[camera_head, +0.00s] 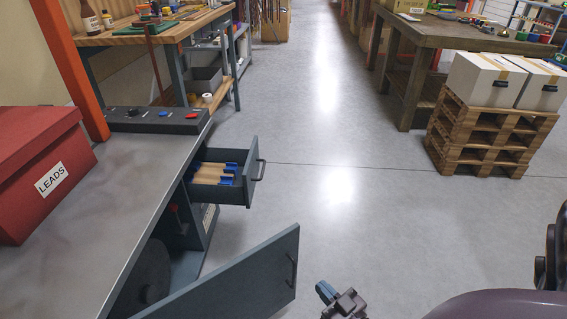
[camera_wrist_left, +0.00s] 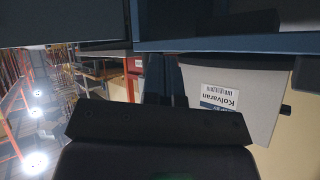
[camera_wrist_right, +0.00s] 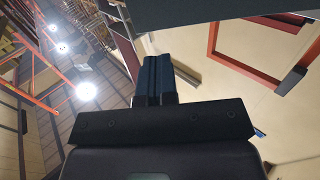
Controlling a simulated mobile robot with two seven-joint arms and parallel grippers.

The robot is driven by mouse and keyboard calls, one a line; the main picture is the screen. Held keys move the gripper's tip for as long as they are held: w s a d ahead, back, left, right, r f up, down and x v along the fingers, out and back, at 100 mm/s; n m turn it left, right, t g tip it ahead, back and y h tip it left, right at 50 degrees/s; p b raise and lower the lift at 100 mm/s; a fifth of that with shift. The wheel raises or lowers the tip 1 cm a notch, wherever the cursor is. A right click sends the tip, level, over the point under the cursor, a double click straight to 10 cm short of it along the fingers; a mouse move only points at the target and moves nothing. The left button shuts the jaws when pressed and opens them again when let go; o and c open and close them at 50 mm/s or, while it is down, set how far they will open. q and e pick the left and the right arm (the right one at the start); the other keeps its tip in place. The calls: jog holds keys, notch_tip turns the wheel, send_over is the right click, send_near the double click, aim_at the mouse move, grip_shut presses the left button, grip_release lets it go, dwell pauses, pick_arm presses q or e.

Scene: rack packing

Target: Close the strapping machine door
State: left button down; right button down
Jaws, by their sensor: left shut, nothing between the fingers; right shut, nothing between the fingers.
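The strapping machine (camera_head: 150,185) has a grey metal top and stands on the left in the head view. Its blue-grey door (camera_head: 240,278) stands wide open, swung out over the floor, with a dark bar handle (camera_head: 292,270) near its free edge. My right gripper (camera_head: 325,290) is shut and empty, just right of the door's free edge and apart from it in the picture. Its closed fingers (camera_wrist_right: 158,70) also show in the right wrist view. My left gripper (camera_wrist_left: 158,72) is shut and empty in the left wrist view, its fingers dark below a blue-grey panel; the head view does not show it.
An open drawer (camera_head: 222,190) with blue-ended items juts out above the door. A red LEADS box (camera_head: 40,165) and a control strip (camera_head: 155,121) sit on the top. A pallet stack (camera_head: 480,140) with white boxes stands right. The middle floor is clear.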

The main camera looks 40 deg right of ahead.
aim_at(284, 244)
jog(key=w+b, duration=0.1)
jog(key=w, duration=0.3)
jog(key=w+d+b, duration=0.1)
jog(key=w, duration=0.3)
jog(key=w+d+b, duration=0.1)
jog(key=w, duration=0.4)
jog(key=shift+f, duration=0.15)
jog(key=shift+w+b, duration=0.3)
jog(key=shift+w, duration=0.1)
pick_arm(q)
jog(key=shift+a+n+t, duration=0.35)
jog(key=shift+n+t, duration=0.05)
jog(key=shift+t, duration=0.4)
jog(key=shift+w, duration=0.1)
pick_arm(e)
jog(key=shift+w+r, duration=0.15)
jog(key=shift+r, duration=0.05)
